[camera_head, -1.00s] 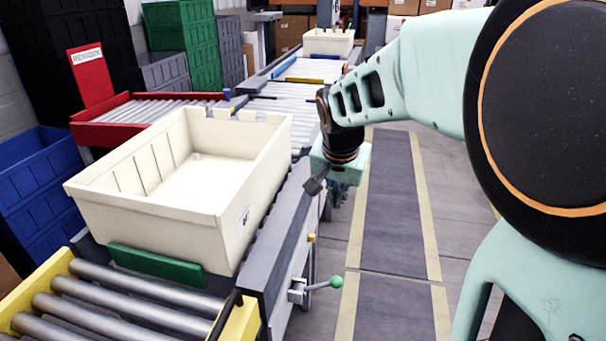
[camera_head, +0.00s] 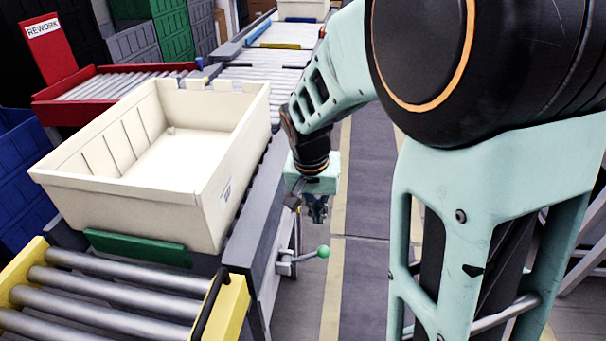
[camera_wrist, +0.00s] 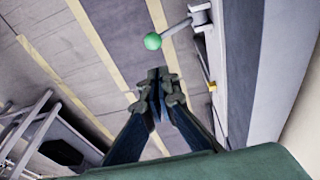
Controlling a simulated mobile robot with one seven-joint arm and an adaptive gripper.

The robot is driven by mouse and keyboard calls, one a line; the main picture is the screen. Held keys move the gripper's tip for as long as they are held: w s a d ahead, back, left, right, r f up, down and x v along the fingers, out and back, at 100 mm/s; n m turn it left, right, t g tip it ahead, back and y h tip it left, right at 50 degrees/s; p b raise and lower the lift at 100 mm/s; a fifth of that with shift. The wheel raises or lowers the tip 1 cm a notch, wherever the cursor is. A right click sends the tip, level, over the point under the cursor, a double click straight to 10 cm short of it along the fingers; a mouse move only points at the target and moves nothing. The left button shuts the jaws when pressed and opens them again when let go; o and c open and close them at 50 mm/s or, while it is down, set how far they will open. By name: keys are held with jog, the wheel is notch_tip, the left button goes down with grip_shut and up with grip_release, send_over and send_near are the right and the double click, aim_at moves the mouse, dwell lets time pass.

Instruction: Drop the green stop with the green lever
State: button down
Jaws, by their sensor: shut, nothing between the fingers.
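The green stop (camera_head: 137,248) is a flat green plate standing upright across the conveyor, in front of the cream tote (camera_head: 120,207). The green lever (camera_head: 322,251) is a short grey rod with a green ball on the side of the conveyor frame, pointing to the right. In the wrist view the lever's ball (camera_wrist: 152,41) is beyond the fingertips, with its rod running up to a grey bracket. My gripper (camera_head: 317,217) is shut and empty, pointing down beside the conveyor, above and apart from the lever. Its fingertips also show in the wrist view (camera_wrist: 158,80).
A yellow-ended roller section (camera_head: 110,290) lies in front of the stop. A red rework conveyor (camera_head: 100,85) branches off at the back left, near blue bins (camera_head: 20,170). The floor aisle (camera_head: 365,200) right of the conveyor is clear.

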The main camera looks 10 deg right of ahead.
aim_at(325, 247)
jog(key=x, duration=0.2)
jog(key=b+x, duration=0.1)
jog(key=x, duration=0.2)
jog(key=s+x, duration=0.1)
jog(key=x, duration=0.2)
jog(key=shift+f+b, duration=0.25)
jog(key=shift+b, duration=0.15)
jog(key=shift+s+d+f, duration=0.1)
jog(key=shift+s+f, duration=0.1)
jog(key=shift+f, duration=0.45)
jog(key=shift+f, duration=0.1)
jog(key=shift+d+f+y+b, duration=0.15)
jog(key=shift+d+y+b, duration=0.15)
jog(key=shift+b, duration=0.25)
